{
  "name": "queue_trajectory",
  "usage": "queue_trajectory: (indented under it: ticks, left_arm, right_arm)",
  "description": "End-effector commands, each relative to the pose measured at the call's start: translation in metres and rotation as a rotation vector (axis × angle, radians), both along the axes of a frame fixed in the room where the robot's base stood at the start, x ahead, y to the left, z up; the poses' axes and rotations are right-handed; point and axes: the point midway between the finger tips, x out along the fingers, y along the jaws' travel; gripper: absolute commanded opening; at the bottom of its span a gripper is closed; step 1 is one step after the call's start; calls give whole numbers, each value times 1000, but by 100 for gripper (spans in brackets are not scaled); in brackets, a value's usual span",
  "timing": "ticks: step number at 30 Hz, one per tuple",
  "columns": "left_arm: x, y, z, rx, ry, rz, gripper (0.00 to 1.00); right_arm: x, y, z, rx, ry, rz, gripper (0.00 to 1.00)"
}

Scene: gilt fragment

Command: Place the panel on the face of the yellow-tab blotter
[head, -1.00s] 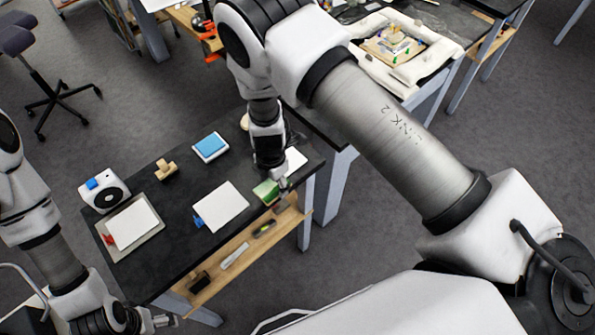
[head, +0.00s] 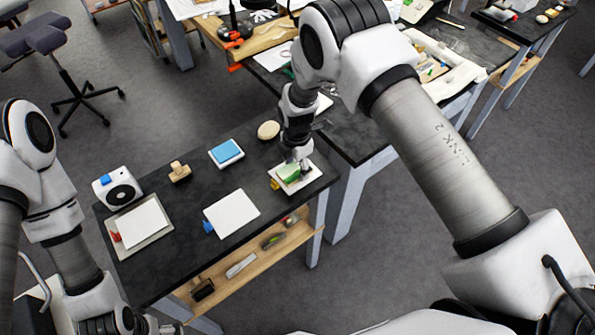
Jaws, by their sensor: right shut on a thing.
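The yellow-tab blotter is a white pad (head: 309,179) at the right end of the black table, with a yellow tab (head: 274,184) at its left edge. My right gripper (head: 303,166) is over this blotter, shut on the green panel (head: 288,172). The panel is over the blotter's white face; I cannot tell whether it touches. The gripper hides part of the panel and of the blotter. My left gripper (head: 160,328) is at the bottom left, away from the blotters and too small and cut off to judge its jaws.
A blue-tab blotter (head: 232,212) and a red-tab blotter (head: 140,224) lie to the left. Behind are a white box with a black dial (head: 118,188), a wooden block (head: 179,171), a blue pad in a white tray (head: 226,152) and a round beige thing (head: 268,130).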

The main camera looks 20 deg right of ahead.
Motion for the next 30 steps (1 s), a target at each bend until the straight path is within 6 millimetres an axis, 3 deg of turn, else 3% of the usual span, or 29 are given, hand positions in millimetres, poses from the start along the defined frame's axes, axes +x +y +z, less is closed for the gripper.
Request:
queue_trajectory:
  ticks: [1,6,11,21,22,24,30]
  left_arm:
    - [0,0,-25,0,0,0,90]
    - [1,0,-35,0,-2,0,90]
    - [1,0,-56,0,-2,0,90]
    - [1,0,-56,0,-2,0,90]
    - [1,0,-56,0,-2,0,90]
    - [1,0,-55,0,-2,0,90]
    - [1,0,-55,0,-2,0,90]
  right_arm:
    - [13,-5,-14,0,-6,-1,25]
    - [32,-12,-11,-1,-1,1,25]
    - [31,-12,-39,-1,2,1,25]
    - [31,-12,-41,0,1,2,25]
    - [31,-12,-41,0,1,2,63]
    - [31,-12,-40,0,1,2,85]
    - [31,-12,-41,0,1,2,85]
